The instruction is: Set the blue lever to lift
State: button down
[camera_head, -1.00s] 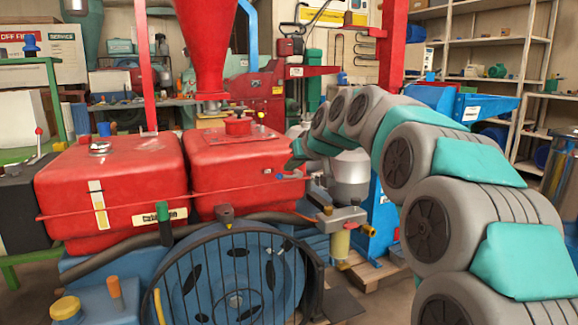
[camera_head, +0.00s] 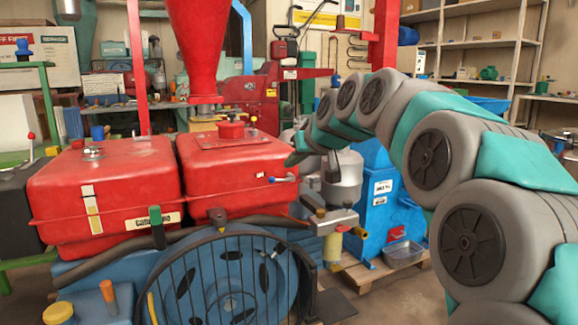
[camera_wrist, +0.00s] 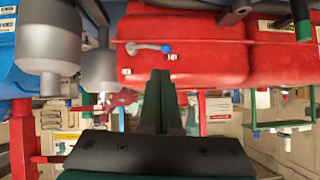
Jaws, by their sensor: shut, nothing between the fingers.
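The blue lever is a small grey handle with a blue knob (camera_head: 272,180) on the right-hand red tank (camera_head: 238,188), near its right end. In the wrist view, which looks upside down, the lever (camera_wrist: 148,47) lies sideways across the red tank face (camera_wrist: 210,62), its blue knob toward the right. My gripper (camera_head: 289,161) is shut and empty, with dark green fingers. In the head view its tip shows just above the lever. In the wrist view the fingertips (camera_wrist: 159,73) point at the tank face below the knob, seemingly apart from it. Contact cannot be told.
A grey cylinder (camera_head: 342,178) and a blue machine body (camera_head: 385,210) stand right of the tank. A caged blue flywheel (camera_head: 222,280) sits below the tanks. A red hopper (camera_head: 197,45) rises above. A metal fitting (camera_head: 333,222) juts out below the lever.

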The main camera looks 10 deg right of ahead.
jog(key=a+v, duration=0.1)
jog(key=v, duration=0.6)
jog(key=shift+s+r+p, duration=0.15)
jog(key=shift+s+p, duration=0.15)
jog(key=shift+s, duration=0.1)
jog(key=s+f+g+h+p, duration=0.2)
jog(key=s+f+g+p, duration=0.4)
jog(key=s+f, duration=0.85)
jog(key=s+d+f+m+g+p, duration=0.1)
jog(key=s+f+g, duration=0.1)
jog(key=s, duration=0.7)
jog(key=s+d+f+m+g+h+p, duration=0.1)
jog(key=s+f, duration=0.3)
jog(key=s, duration=0.5)
jog(key=s+d+f+m+g+h+p, duration=0.1)
jog(key=s+d+f+g+p, duration=0.1)
jog(key=s, duration=0.6)
jog(key=shift+s+f+g+p, duration=0.4)
jog(key=shift+f+g, duration=0.1)
jog(key=shift+f, duration=0.3)
